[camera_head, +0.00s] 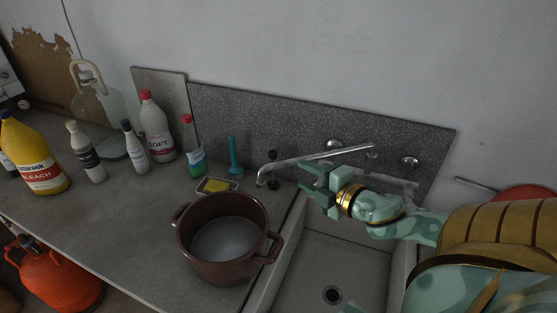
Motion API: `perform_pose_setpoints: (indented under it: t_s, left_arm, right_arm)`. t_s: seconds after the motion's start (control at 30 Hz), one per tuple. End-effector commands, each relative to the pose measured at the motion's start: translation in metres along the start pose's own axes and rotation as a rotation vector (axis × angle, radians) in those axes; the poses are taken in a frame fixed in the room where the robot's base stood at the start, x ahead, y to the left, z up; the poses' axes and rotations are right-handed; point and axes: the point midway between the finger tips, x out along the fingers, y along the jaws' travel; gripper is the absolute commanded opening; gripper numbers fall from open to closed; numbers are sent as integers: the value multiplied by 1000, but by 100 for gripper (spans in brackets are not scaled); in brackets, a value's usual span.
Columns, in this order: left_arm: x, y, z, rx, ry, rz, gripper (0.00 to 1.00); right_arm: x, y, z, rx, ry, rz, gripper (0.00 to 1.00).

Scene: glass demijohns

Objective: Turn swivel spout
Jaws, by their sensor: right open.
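The swivel spout (312,158) is a thin metal tube running left from the wall taps behind the sink. Its bent-down tip (261,181) hangs over the counter, left of the sink (333,262) and behind the brown pot. My right gripper (309,180) is open, its fingers pointing left. In the picture it sits just below the spout, over the back left of the sink. I cannot tell whether a finger touches the spout.
A brown two-handled pot (226,273) with pale contents stands on the counter (120,225) beside the sink. A yellow sponge (217,186) lies behind it. Several bottles, including bleach (32,165), and a glass jug (100,108) stand further left. The sink basin looks empty.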

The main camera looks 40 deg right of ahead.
Motion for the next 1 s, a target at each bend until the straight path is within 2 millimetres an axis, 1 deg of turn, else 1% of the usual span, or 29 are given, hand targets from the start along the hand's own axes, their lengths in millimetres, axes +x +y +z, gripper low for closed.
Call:
perform_pose_setpoints:
  t_s: [0.03,0.2,0.4,0.5,0.7,0.97,1.0]
  left_arm:
    - [0,0,0,0,0,0,41]
    - [1,5,-5,-3,7,6,41]
    - [1,8,-8,-4,12,10,41]
    - [0,8,-8,-4,13,10,41]
    - [-1,8,-9,-3,13,10,41]
    - [-1,6,-8,-1,12,7,41]
    - [-1,6,-8,-1,12,7,41]
  right_arm:
    - [12,1,0,-2,1,5,41]
    - [46,1,0,-1,0,4,41]
    - [78,1,1,-1,-2,2,41]
    - [90,1,1,1,-2,2,41]
    - [103,0,0,1,-1,-1,41]
    - [104,-1,0,1,-1,-2,41]
    - [104,-1,0,1,-1,-2,38]
